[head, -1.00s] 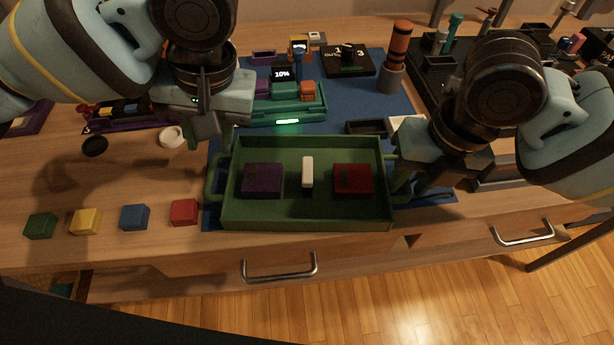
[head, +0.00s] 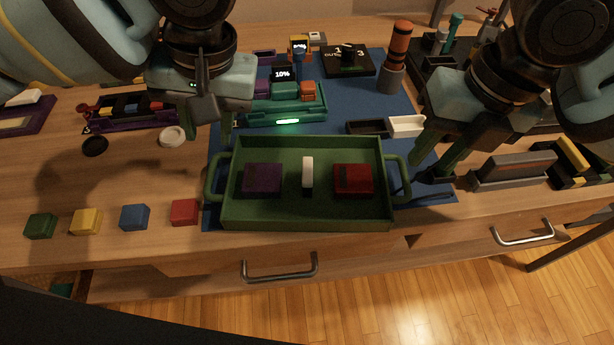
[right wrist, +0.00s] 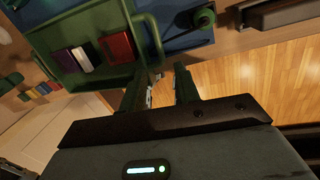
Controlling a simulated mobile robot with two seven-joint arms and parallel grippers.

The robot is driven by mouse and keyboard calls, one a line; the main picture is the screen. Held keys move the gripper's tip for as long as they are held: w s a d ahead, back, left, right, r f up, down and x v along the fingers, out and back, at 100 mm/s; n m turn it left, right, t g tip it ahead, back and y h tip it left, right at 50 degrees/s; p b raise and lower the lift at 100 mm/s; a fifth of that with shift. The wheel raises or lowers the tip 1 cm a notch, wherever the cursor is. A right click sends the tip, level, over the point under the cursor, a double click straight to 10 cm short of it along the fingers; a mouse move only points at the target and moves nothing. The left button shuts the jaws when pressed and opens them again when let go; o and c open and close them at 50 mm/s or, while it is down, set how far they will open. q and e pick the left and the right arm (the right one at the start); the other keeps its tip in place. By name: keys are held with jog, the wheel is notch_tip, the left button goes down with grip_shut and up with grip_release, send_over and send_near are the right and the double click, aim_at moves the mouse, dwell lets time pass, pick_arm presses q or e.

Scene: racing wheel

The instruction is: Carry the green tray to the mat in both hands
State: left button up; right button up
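The green tray (head: 307,212) rests level at the front of the blue mat (head: 350,100), its front edge near the table's front. It holds a purple block (head: 262,180), a white upright piece (head: 308,175) and a red block (head: 353,181). My left gripper (head: 215,130) is above and behind the tray's left handle (head: 212,178), open and clear of it. My right gripper (head: 438,165) is open and empty, to the right of the right handle (head: 400,178). The right wrist view shows its parted fingers (right wrist: 162,80) with the handle (right wrist: 152,38) beyond them.
Red, blue, yellow and green blocks (head: 135,217) line the table's left front. A dark holder (head: 512,170) stands right of my right gripper.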

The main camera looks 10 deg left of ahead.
jog(key=r, duration=0.2)
jog(key=d+r, duration=0.1)
jog(key=r, duration=0.1)
jog(key=shift+r, duration=0.35)
jog(key=shift+s+f, duration=0.1)
jog(key=shift+s, duration=0.05)
